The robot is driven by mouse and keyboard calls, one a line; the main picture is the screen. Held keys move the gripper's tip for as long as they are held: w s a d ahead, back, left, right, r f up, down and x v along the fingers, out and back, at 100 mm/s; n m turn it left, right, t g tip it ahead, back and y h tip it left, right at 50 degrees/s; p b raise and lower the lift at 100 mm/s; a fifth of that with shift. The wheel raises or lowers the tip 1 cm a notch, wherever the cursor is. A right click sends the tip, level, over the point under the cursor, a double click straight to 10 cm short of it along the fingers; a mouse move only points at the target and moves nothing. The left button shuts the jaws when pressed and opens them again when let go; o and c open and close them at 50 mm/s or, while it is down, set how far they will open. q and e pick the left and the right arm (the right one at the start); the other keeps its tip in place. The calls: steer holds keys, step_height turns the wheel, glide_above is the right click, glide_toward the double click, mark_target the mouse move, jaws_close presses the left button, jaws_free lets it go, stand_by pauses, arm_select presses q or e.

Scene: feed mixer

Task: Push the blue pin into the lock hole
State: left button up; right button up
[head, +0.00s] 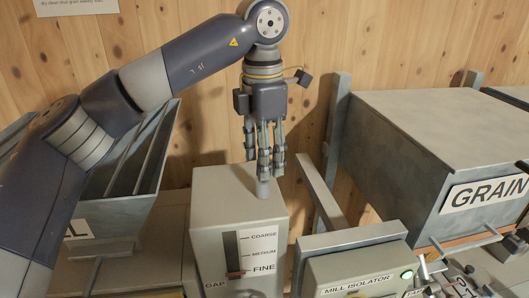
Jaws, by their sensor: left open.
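My left gripper (264,165) is open and points straight down above the grey gap box (208,215). Its fingertips are close around or just above a short blue-grey peg (263,189) that stands upright on the box top. The fingers partly cover the peg's upper end, so I cannot tell whether they touch it. This peg may be the blue pin, but its colour looks dull. I see no lock hole. The box front has a slot marked COARSE, MEDIUM and FINE, with a red pointer (236,274) at FINE. My right gripper is not in view.
A grey hopper (135,205) stands behind my left arm. A wooden wall closes the back.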

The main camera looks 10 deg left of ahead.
arm_select(q)
step_height(320, 180, down, 3)
steer(key=shift+s+r, duration=0.1)
steer(key=shift+r, duration=0.05)
step_height(320, 180, up, 10)
steer(key=shift+d+f, duration=0.15)
steer(key=shift+f, duration=0.05)
steer(key=shift+s+a+r+p, duration=0.1)
steer(key=shift+a+r+p, duration=0.2)
steer(key=shift+r, duration=0.2)
steer(key=shift+d, duration=0.15)
